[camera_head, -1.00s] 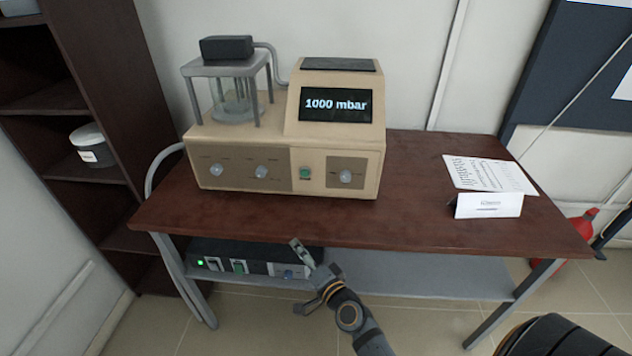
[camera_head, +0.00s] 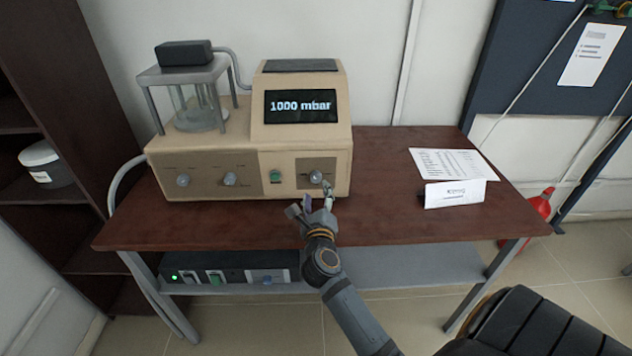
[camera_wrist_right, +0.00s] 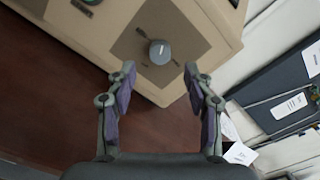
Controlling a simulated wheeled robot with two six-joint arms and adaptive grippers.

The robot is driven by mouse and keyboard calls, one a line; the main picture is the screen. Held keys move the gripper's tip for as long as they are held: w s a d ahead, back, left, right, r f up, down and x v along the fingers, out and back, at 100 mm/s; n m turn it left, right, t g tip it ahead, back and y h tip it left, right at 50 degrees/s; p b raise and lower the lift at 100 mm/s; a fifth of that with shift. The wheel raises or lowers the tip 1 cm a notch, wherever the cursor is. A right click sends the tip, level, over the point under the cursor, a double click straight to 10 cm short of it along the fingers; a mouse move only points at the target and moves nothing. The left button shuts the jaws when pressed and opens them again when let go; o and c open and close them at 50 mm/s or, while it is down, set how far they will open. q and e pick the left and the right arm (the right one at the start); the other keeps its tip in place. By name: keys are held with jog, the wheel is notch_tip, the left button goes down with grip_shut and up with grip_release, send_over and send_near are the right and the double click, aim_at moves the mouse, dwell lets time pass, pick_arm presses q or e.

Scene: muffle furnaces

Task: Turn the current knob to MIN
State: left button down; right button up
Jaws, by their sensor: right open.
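A beige machine (camera_head: 215,193) with a display reading 1000 mbar (camera_head: 300,106) stands on the brown table. A round grey knob (camera_head: 316,177) sits on a brown panel at the right of its front; two more knobs, left (camera_head: 183,181) and middle (camera_head: 230,179), sit further left. Labels are too small to read. My right gripper (camera_head: 317,198) is open and empty just in front of the right knob. In the right wrist view the knob (camera_wrist_right: 160,52) lies ahead, between and beyond the open fingertips (camera_wrist_right: 159,78), apart from both. My left gripper is out of view.
A green button (camera_head: 275,176) is left of the right knob. A black box (camera_head: 233,266) with a green light and switches rests on the lower shelf. A paper sheet (camera_head: 455,163) and a folded card (camera_head: 456,194) lie at the table's right. The front of the table is clear.

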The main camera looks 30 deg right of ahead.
aim_at(316, 179)
jog(key=x, duration=0.5)
jog(key=shift+w+d, duration=0.1)
jog(key=shift+w, duration=0.2)
jog(key=shift+c, duration=0.4)
grip_shut()
